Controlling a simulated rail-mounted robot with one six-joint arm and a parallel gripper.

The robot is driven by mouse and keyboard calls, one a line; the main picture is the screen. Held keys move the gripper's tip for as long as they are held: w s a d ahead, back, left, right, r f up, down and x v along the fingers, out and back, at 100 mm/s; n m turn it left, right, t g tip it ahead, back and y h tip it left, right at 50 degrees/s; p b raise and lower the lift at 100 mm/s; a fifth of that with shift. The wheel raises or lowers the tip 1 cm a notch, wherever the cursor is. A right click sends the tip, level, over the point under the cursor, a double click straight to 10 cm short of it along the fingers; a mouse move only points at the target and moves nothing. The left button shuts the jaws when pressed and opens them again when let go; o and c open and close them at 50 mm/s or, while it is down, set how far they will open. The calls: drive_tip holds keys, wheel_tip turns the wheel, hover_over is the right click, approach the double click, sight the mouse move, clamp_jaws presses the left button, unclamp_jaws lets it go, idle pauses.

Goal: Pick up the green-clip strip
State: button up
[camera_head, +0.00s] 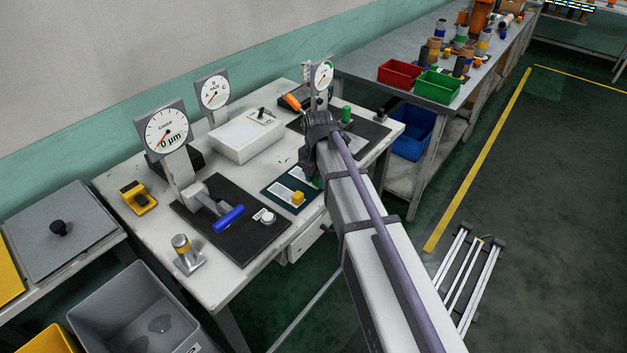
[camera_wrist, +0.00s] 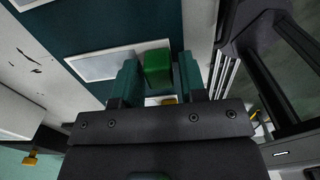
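The green clip (camera_wrist: 157,66) shows in the wrist view between the fingertips of my gripper (camera_wrist: 158,75). The fingers stand on either side of it, with little room between, and look open; contact is not clear. A pale strip (camera_wrist: 103,63) with a white border lies on the dark teal mat (camera_wrist: 62,22) beside the clip. In the head view my arm hides most of the clip and its strip. The mat (camera_head: 274,188) shows there with a yellow clip (camera_head: 298,198) on another strip; a bit of yellow (camera_wrist: 168,100) also shows between my fingers.
A black mat (camera_head: 240,250) with a gauge (camera_head: 166,132) and a blue-handled tool (camera_head: 229,219) lies to the left. A white box (camera_head: 240,143) stands behind. The white table's edge (camera_head: 270,262) is close in front.

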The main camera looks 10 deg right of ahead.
drive_tip(key=c, duration=0.6)
drive_tip(key=shift+r, duration=0.1)
drive_tip(key=shift+c, duration=0.2)
